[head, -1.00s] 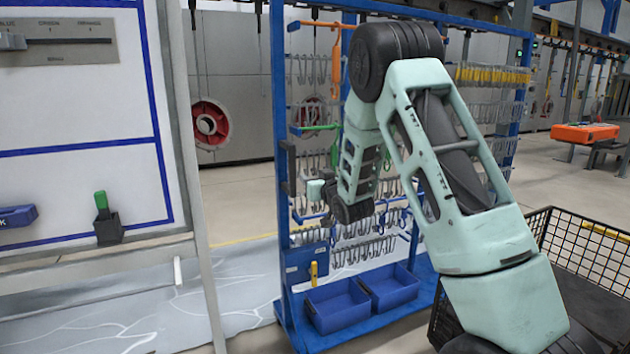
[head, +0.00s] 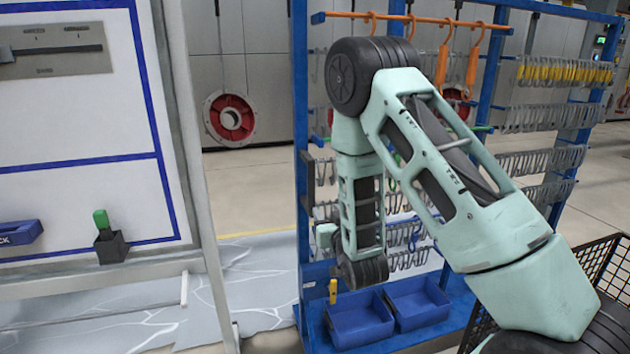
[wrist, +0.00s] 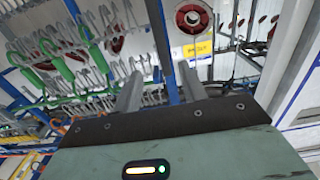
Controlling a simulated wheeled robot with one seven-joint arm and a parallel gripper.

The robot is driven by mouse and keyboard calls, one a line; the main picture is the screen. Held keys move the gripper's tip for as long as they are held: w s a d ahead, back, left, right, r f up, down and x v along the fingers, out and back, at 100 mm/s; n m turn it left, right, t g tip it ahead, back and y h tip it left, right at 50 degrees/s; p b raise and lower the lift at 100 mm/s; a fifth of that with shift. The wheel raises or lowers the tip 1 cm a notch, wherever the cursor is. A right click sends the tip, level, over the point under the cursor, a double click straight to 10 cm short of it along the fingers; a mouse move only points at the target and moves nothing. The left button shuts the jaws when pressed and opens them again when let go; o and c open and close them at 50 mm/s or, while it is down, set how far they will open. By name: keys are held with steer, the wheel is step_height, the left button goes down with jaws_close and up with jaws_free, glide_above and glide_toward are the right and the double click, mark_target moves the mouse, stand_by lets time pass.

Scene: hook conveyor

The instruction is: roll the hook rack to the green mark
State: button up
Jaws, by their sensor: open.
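The hook rack (head: 301,130) is a tall blue frame hung with rows of grey metal hooks, standing right of centre in the head view. My arm covers part of its middle. My gripper (wrist: 160,88) shows open in the wrist view, its two grey fingers apart. A blue upright of the rack (wrist: 160,35) runs down into the gap between the fingers in the picture. I cannot tell whether it is within the jaws or beyond them. In the head view, the hand is beside the rack's left upright, low down. No green mark on the floor is visible.
Two blue bins (head: 360,318) sit on the rack's base. A black wire basket (head: 600,262) is at lower right. A white panel (head: 75,110) with blue lines stands at left. Grey sheeting (head: 255,285) covers floor between panel and rack. A red reel (head: 230,118) is behind.

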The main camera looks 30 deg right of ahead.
mark_target(313, 189)
steer(key=p+x, duration=0.2)
steer(key=x, duration=1.4)
steer(key=shift+w+p, duration=0.15)
steer(key=shift+p, duration=0.15)
steer(key=shift+d, duration=0.1)
jaws_close()
